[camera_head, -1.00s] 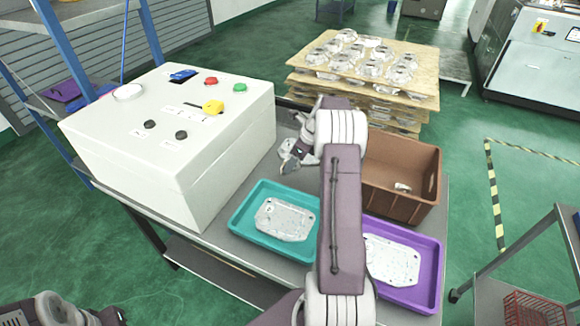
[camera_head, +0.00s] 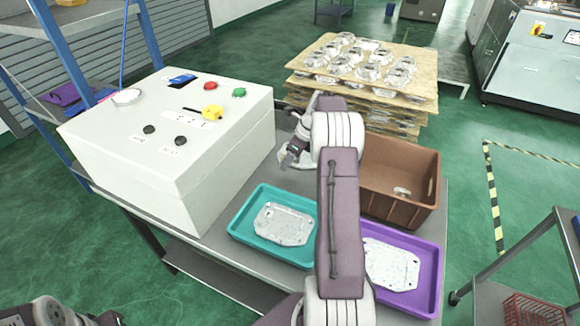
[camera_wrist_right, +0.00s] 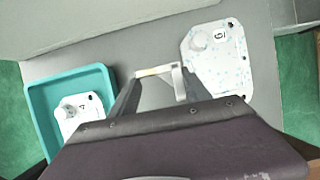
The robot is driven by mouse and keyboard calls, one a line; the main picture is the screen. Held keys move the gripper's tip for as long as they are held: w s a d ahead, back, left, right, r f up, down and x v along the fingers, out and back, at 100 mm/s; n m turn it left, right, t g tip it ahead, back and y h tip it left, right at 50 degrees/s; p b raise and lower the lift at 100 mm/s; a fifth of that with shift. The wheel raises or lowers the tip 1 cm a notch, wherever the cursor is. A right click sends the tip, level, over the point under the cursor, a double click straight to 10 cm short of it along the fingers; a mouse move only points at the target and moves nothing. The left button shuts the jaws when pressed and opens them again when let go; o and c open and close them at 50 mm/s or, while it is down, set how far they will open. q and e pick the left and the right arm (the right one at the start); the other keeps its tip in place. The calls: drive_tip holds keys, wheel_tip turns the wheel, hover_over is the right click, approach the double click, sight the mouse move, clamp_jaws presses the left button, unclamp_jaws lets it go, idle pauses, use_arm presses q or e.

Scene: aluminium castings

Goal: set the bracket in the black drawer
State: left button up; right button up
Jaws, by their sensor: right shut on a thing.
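My right gripper (camera_wrist_right: 160,85) is shut on a small pale metal bracket (camera_wrist_right: 176,84), held across between its fingertips in the right wrist view. In the head view the same gripper (camera_head: 288,160) is over the grey table beside the white control box, partly behind my right arm. Its grip on the bracket is too small to make out there. No black drawer can be made out in either view. My left wrist shows at the lower left edge of the head view, and its fingers cannot be made out.
A teal tray (camera_head: 238,228) and a purple tray (camera_head: 432,285) each hold a flat casting. A brown bin (camera_head: 400,205) stands at the right. The white control box (camera_head: 160,150) fills the table's left. A plate marked 6 (camera_wrist_right: 222,65) lies near the gripper.

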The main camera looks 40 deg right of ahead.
wheel_tip(320, 180, up, 5)
drive_tip(key=shift+f+p, duration=0.1)
drive_tip(key=shift+p, duration=0.2)
